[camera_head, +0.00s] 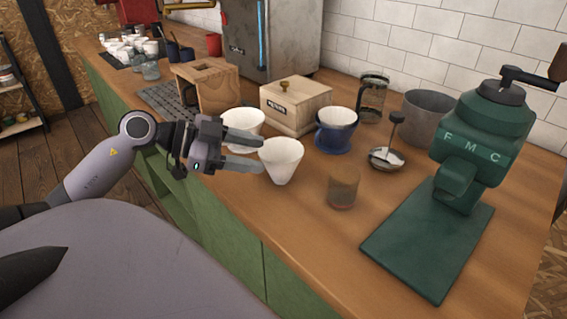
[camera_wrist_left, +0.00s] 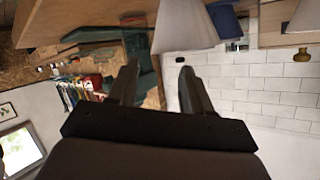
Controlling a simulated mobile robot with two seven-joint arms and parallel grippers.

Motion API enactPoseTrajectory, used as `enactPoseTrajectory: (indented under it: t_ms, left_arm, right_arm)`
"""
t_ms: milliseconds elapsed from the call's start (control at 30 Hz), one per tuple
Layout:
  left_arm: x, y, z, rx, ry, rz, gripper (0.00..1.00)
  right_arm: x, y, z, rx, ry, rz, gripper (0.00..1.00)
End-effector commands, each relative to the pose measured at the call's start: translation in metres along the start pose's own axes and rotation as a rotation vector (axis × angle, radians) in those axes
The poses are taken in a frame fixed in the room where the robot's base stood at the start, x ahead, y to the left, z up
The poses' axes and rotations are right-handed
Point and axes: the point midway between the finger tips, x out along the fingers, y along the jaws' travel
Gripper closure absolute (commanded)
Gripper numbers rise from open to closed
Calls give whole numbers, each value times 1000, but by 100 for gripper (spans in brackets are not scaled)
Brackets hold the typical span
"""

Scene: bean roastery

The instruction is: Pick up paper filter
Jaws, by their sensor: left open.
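The paper filter (camera_head: 283,160) is a white cone, wide end up, over the wooden counter in the middle of the head view. My left gripper (camera_head: 262,156) reaches in from the left, its fingers open and pointing at the near-left side of the cone. The tips are close to the cone; I cannot tell if they touch it. In the left wrist view, which is upside down, a white cone (camera_wrist_left: 184,27) shows just beyond the open fingertips (camera_wrist_left: 158,67), nothing clearly between them. My right gripper is not in view.
A white cup-like dripper (camera_head: 243,120) stands behind my gripper. A wooden box (camera_head: 296,107), blue dripper (camera_head: 336,132), brown jar (camera_head: 343,187) and green grinder (camera_head: 470,150) stand around the filter. The counter (camera_head: 300,232) in front is clear.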

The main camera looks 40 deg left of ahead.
Motion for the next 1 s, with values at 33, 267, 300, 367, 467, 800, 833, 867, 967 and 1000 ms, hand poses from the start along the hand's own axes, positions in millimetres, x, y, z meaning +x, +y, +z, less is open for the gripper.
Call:
enactPoseTrajectory:
  t_ms: [33, 267, 300, 367, 467, 800, 833, 867, 967, 1000]
  left_arm:
    - [7, 0, 0, 2, 1, 0, 50]
    - [24, 0, 0, 1, 1, 0, 50]
    - [26, 0, 0, 1, 1, 0, 50]
    - [27, 0, 0, 1, 1, 0, 50]
    - [33, 0, 1, 1, 2, -1, 50]
    - [70, 1, 5, 0, 2, -2, 50]
    - [72, 1, 5, 0, 2, -2, 50]
    - [74, 1, 5, -1, 2, -2, 50]
    - [78, 1, 5, 0, 2, -1, 50]
    - [78, 1, 5, 0, 1, -1, 50]
  right_arm:
    - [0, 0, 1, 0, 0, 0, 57]
    - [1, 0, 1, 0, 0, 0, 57]
    - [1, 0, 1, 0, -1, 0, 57]
    - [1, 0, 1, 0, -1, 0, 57]
    - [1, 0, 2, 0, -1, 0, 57]
    - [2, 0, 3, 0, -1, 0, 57]
    - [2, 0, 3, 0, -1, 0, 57]
    - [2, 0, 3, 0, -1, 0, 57]
    - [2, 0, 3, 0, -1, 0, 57]
    - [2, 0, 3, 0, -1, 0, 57]
